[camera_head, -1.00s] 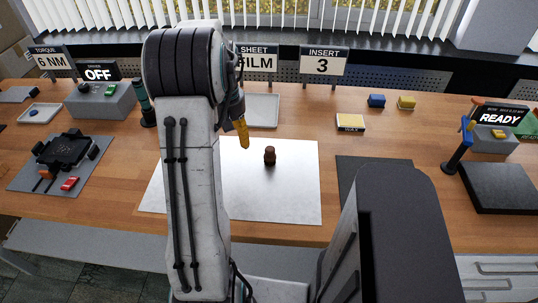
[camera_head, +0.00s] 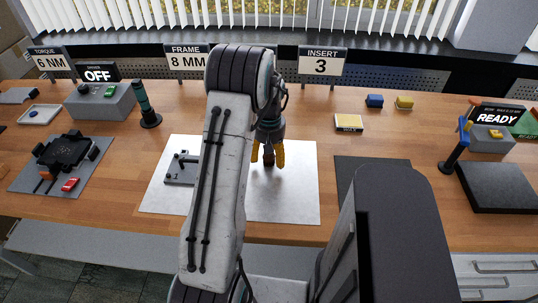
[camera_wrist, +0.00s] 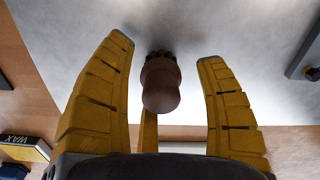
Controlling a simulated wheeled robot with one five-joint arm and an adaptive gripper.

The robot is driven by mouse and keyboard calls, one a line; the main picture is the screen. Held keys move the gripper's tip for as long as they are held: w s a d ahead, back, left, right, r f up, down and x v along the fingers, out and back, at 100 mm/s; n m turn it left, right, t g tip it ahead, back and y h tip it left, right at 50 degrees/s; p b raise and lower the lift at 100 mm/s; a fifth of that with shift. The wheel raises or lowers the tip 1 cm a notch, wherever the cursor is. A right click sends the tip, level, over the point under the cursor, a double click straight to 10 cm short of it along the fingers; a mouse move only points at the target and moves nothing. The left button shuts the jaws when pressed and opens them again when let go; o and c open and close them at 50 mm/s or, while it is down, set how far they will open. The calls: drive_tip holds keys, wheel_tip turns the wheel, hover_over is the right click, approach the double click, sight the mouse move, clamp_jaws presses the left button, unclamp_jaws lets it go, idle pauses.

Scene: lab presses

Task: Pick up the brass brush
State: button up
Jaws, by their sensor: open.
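The brass brush (camera_wrist: 161,88) has a rounded brown handle and dark bristles against the pale metal sheet (camera_head: 300,195). In the head view the brush (camera_head: 268,159) is mostly hidden behind my fingers. My gripper (camera_head: 268,152) is open, pointing down over the brush, with a yellow finger on each side. In the wrist view the brush stands between the spread fingers of my gripper (camera_wrist: 165,55), with visible gaps on both sides; the jaws are not closed on it.
A small dark fixture (camera_head: 180,170) lies on the sheet left of my arm.

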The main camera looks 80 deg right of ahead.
drive_tip(key=shift+f, duration=0.85)
drive_tip(key=shift+o, duration=0.2)
clamp_jaws()
